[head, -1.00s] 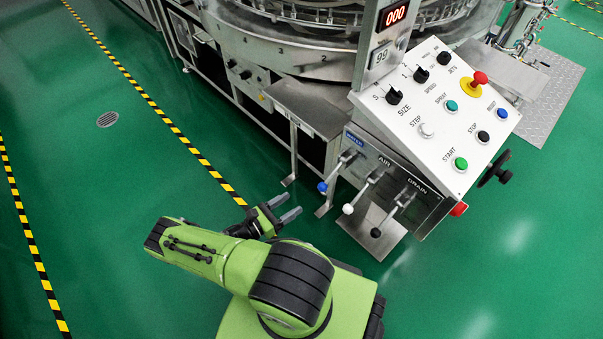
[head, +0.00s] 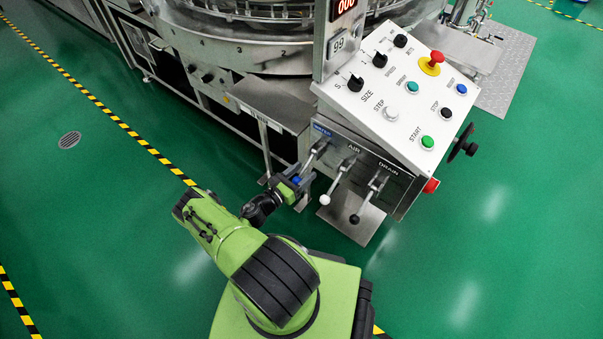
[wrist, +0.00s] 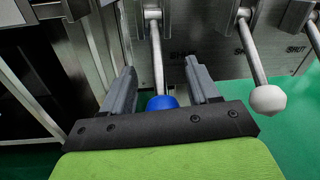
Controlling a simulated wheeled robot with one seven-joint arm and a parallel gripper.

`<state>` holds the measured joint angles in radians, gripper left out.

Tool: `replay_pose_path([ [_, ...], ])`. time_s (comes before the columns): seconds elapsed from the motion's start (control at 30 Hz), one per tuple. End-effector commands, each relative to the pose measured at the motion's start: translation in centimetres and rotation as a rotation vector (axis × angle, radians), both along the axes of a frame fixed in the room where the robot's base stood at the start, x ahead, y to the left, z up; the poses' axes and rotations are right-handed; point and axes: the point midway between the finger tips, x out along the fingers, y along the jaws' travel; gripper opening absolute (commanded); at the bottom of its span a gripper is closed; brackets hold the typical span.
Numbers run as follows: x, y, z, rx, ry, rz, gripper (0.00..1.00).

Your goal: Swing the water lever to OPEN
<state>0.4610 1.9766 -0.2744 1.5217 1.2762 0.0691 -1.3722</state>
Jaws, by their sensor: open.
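The water lever is the leftmost of three levers under the control panel, with a blue knob (head: 296,180) and a metal shaft, beneath a blue label. In the wrist view its blue knob (wrist: 162,103) hangs down between the two fingers, its shaft rising to a pivot at the top. My gripper (wrist: 168,82) is open, with one grey finger on each side of the lever and a visible gap beside the shaft. In the head view my gripper (head: 299,187) is at the blue knob and partly covers it.
The white-knobbed air lever (head: 325,201) stands close to the right, with the black-knobbed drain lever (head: 354,219) beyond it. A metal side table (head: 270,100) is to the left. The sloped control panel (head: 395,100) is above. Green floor lies open to the right.

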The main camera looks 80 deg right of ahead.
Motion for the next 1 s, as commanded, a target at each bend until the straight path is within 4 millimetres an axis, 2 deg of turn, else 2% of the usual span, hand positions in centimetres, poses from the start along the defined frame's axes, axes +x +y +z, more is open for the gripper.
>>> replay_pose_path([
  [0.13, 0.0, 0.0, 0.0, 0.0, 0.0, 0.0, 0.58],
  [0.5, 0.0, 0.1, 0.0, 0.001, 0.0, -0.001, 0.02],
  [0.77, 0.2, 0.1, 0.1, 0.006, -0.004, 0.0, 0.0],
  [1.0, 1.6, 0.3, 0.9, 0.073, -0.035, 0.001, 0.0],
])
